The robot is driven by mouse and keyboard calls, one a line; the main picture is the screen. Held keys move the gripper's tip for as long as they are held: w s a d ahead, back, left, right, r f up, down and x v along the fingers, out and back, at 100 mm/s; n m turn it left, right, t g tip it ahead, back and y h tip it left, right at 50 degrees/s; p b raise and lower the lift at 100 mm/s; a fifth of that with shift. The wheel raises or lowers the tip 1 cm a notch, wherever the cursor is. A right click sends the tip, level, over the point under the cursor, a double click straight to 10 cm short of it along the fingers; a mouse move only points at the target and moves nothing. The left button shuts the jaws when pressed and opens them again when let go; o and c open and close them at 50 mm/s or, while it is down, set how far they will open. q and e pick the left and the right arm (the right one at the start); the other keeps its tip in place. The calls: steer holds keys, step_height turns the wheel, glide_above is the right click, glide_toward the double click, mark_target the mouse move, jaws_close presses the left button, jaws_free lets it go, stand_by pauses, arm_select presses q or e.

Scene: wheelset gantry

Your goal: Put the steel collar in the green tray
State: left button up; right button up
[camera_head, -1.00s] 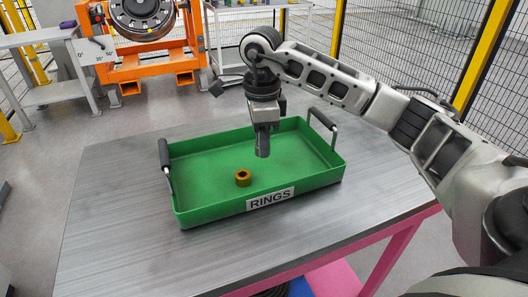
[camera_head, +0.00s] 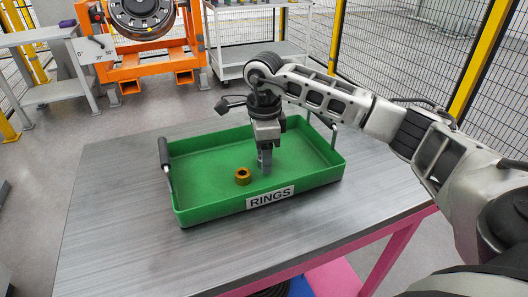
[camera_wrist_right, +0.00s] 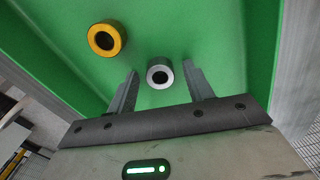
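The steel collar (camera_wrist_right: 160,73) shows in the right wrist view as a small silver ring with a dark hole, over the green tray floor. It lies between the spread fingers of my right gripper (camera_wrist_right: 160,76), with a gap on each side. In the head view my right gripper (camera_head: 265,168) points down inside the green tray (camera_head: 205,162), low over its floor, and I cannot make out the collar there. The tray has two dark handles and a "RINGS" label. My left gripper is not in view.
A brass-coloured ring (camera_head: 243,176) stands in the tray, left of my right gripper; it also shows in the right wrist view (camera_wrist_right: 107,39). The grey table (camera_head: 110,220) is clear around the tray. An orange gantry stand (camera_head: 150,68) and a white cart stand behind.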

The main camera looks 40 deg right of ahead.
steer(key=shift+r, duration=0.15)
step_height(320, 180, up, 12)
stand_by(0.5)
steer(key=shift+p, duration=0.3)
